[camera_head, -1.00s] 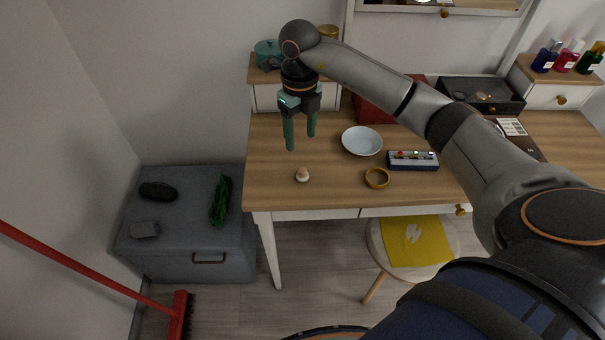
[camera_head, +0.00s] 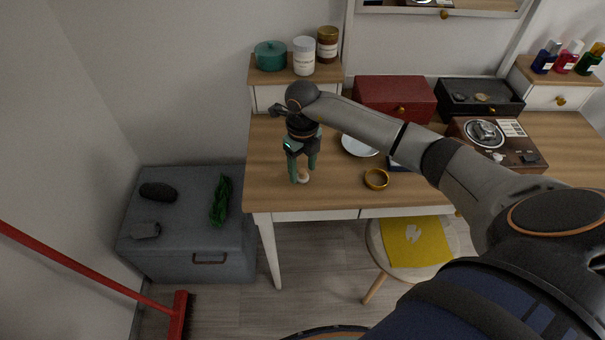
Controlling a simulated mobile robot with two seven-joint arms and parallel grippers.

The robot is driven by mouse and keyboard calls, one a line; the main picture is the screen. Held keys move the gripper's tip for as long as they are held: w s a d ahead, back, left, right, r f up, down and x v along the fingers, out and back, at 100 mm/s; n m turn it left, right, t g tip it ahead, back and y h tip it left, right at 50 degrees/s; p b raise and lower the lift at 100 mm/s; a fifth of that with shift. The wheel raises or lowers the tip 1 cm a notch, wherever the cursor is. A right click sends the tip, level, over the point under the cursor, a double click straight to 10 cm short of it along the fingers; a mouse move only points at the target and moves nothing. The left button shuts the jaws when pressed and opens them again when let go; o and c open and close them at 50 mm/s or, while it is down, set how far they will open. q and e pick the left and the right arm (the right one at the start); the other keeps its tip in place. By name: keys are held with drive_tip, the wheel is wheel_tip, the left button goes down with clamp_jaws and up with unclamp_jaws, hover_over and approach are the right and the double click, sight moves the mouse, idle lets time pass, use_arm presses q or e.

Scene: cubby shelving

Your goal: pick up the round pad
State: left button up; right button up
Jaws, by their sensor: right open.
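The round pad (camera_head: 304,177) is a small pale disc-like thing lying on the wooden desk (camera_head: 270,190) near its front left. My right gripper (camera_head: 303,178) points down over it. Its two green fingers are open, one on each side of the pad in the picture. The fingers partly cover the pad, and I cannot tell whether they touch it. My left gripper is not in view.
A gold ring (camera_head: 376,179) lies to the right of the pad. A pale bowl (camera_head: 358,145) is partly behind my arm. A red box (camera_head: 396,98), a black tray (camera_head: 478,97) and a turntable (camera_head: 497,142) stand farther back and right. A stool (camera_head: 377,241) stands in front.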

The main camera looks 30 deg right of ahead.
drive_tip(key=shift+c, duration=0.2)
clamp_jaws()
drive_tip(key=shift+r, duration=0.15)
idle(0.4)
drive_tip(key=shift+r, duration=0.65)
drive_tip(key=s+a+r, duration=0.7)
drive_tip(key=s+r, duration=0.4)
drive_tip(key=s, duration=0.1)
drive_tip(key=shift+a+r, duration=0.2)
